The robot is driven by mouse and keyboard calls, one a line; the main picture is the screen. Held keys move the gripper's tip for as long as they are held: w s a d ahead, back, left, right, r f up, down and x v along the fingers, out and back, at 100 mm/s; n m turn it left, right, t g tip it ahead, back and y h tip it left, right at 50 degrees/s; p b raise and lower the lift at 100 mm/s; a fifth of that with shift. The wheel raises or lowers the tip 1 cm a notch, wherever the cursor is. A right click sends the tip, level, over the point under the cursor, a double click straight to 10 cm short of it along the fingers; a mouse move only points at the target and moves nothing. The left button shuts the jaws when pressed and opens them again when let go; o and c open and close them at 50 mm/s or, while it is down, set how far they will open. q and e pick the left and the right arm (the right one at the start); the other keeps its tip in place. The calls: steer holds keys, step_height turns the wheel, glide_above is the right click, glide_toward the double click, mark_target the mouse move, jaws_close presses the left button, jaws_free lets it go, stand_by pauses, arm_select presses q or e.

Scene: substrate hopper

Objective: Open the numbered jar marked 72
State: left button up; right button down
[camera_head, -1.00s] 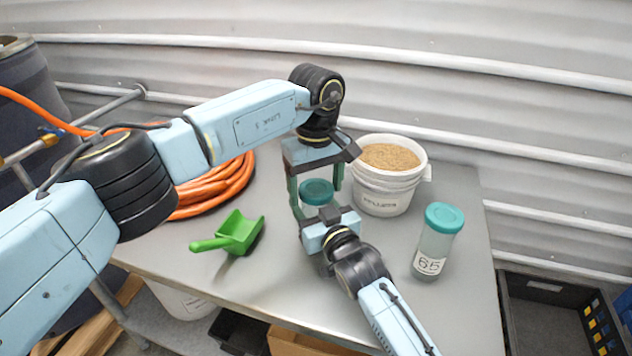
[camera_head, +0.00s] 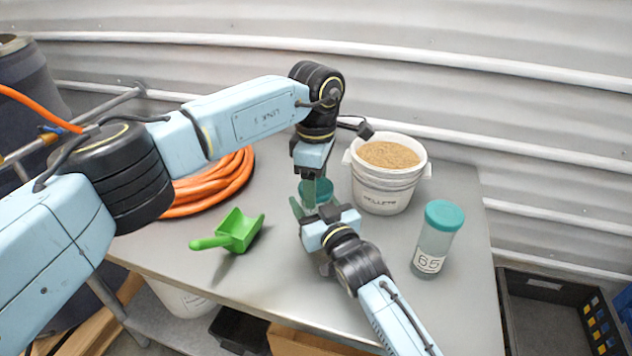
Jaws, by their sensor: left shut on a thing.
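A jar with a teal lid (camera_head: 323,191) stands on the table between my two grippers. Its body and any number on it are hidden. My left gripper (camera_head: 314,190) comes down from above and is shut on the lid, seen edge-on with one finger in front. My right gripper (camera_head: 318,212) reaches in from the front, low at the jar's body; one finger shows at the jar's left, and its grip is mostly hidden. Another clear jar (camera_head: 435,243) with a teal lid and a label reading 65 stands upright at the right, untouched.
A white bucket of pellets (camera_head: 382,193) stands close behind and right of the grippers. A green scoop (camera_head: 236,233) lies to the left, with a coiled orange hose (camera_head: 216,188) behind it. The metal table (camera_head: 275,290) is clear at the front.

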arm_select(q)
steer(key=shift+n, duration=0.3)
steer(key=o, duration=1.1)
step_height(320, 180, up, 4)
steer(key=shift+r, duration=0.2)
steer(key=shift+c, duration=0.4)
steer(key=shift+r+m, duration=0.7)
steer(key=shift+m, duration=0.2)
step_height(320, 180, up, 2)
steer(key=m, duration=0.3)
steer(key=shift+m, duration=0.3)
steer(key=shift+f, duration=3.95)
